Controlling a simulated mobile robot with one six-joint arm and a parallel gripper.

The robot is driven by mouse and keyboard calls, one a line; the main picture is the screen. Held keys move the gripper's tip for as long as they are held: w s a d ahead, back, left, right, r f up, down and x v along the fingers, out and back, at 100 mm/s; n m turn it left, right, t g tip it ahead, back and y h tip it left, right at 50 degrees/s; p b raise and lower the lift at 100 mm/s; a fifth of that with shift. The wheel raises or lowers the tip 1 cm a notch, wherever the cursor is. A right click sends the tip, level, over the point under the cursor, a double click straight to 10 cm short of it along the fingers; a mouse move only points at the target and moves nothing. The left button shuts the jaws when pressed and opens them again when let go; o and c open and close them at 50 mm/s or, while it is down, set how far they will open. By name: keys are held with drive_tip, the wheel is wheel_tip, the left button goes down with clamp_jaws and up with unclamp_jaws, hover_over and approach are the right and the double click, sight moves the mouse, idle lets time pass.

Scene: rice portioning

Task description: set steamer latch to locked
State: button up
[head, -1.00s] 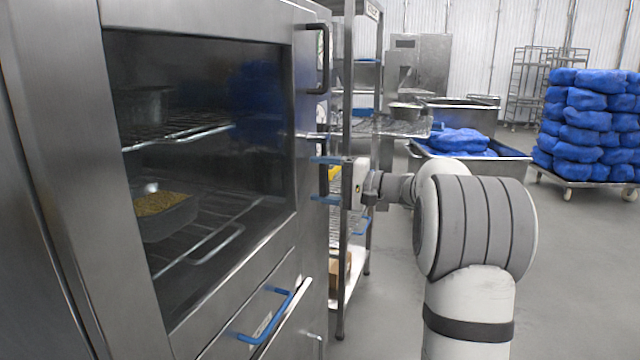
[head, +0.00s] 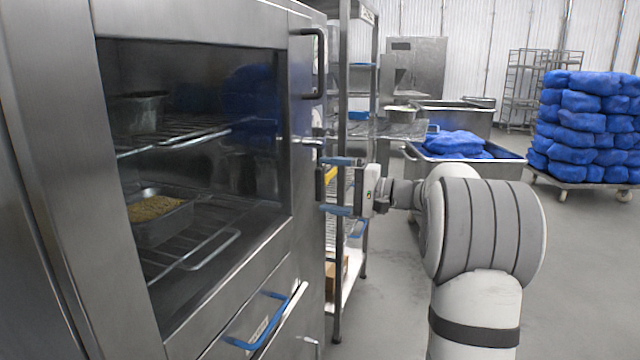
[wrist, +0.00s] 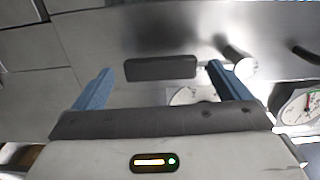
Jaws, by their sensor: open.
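The steamer (head: 225,275) fills the left of the head view, its glass door closed. On the door's right edge sits a dark upright block (head: 319,188), probably the latch grip; it also shows in the wrist view (wrist: 160,67). A silver rod (head: 308,141) sticks out just above it, also in the wrist view (wrist: 238,64). My gripper (head: 333,186) is open, its blue fingers above and below the block. In the wrist view the fingers (wrist: 160,82) stand on either side of the block with gaps. Any latch marking is not readable.
A black door handle (head: 320,62) is above, and a blue drawer handle (head: 262,325) below. A metal shelf rack (head: 340,260) stands close behind my gripper. Gauges (wrist: 298,108) are near the fingers.

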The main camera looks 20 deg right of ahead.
drive_tip(key=v, duration=0.4)
drive_tip(key=shift+s+d, duration=0.2)
drive_tip(key=shift+d, duration=0.05)
drive_tip(key=s+a+r+n+g+h+p, duration=0.15)
drive_tip(key=s+a+g+h+p, duration=0.45)
drive_tip(key=s+a+p, duration=0.65)
drive_tip(key=s+n+g+h+p, duration=0.2)
drive_tip(key=s+n+h+p, duration=0.3)
drive_tip(key=s, duration=1.4)
drive_tip(key=h+p, duration=0.3)
drive_tip(key=p, duration=0.1)
drive_tip(key=shift+d+r+h+p, duration=0.25)
drive_tip(key=shift+d+h+p, duration=0.05)
drive_tip(key=shift+p, duration=0.05)
drive_tip(key=shift+n, duration=0.25)
drive_tip(key=shift+c, duration=0.4)
